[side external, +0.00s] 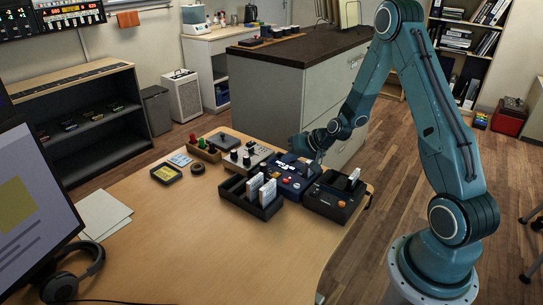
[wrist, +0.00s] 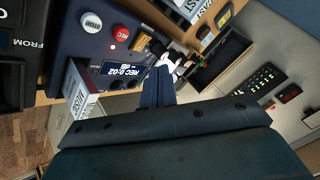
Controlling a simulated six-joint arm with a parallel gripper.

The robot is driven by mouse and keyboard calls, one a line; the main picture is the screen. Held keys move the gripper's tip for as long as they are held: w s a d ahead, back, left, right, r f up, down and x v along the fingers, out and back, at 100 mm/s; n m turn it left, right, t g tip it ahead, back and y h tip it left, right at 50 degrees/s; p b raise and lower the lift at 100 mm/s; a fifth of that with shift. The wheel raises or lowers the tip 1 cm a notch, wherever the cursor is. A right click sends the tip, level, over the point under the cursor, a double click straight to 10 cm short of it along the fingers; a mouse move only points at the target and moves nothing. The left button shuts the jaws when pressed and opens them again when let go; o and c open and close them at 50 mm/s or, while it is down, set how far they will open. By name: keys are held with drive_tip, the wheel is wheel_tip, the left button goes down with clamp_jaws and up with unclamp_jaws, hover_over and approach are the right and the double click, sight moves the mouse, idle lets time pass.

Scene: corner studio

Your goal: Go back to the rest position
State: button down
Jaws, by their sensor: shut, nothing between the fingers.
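My gripper (side external: 318,156) is over the table, just above the back of a blue recorder box (side external: 293,178), with the wrist tilted down. In the wrist view my gripper (wrist: 157,84) shows as dark blue fingers pressed together, with nothing between them. Behind them is the blue recorder face (wrist: 75,40), with a red button, a white button and a lit display (wrist: 122,72) reading REC 0:02. I cannot tell whether the fingertips touch the box.
A black rack with white cards (side external: 240,200) stands left of the recorder. A black device with an upright card (side external: 330,205) stands right. A grey knobbed panel (side external: 245,155) and a wooden stand (side external: 203,155) are further left. A dark-topped cabinet (side external: 265,95) stands behind.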

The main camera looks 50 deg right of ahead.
drive_tip(key=s+a+r+n+g, duration=0.1)
drive_tip(key=s+a+r+n, duration=0.25)
drive_tip(key=a+r, duration=0.4)
drive_tip(key=s+a+r+n+g, duration=0.15)
drive_tip(key=s+a+r, duration=0.3)
drive_tip(key=r, duration=0.55)
drive_tip(key=s+a+r+n, duration=0.1)
drive_tip(key=s+a+r, duration=0.2)
drive_tip(key=s, duration=0.7)
drive_tip(key=s+a+r+n+g+h, duration=0.1)
drive_tip(key=s+r, duration=0.4)
drive_tip(key=s, duration=0.5)
drive_tip(key=shift+a+n, duration=0.4)
drive_tip(key=shift+a, duration=0.5)
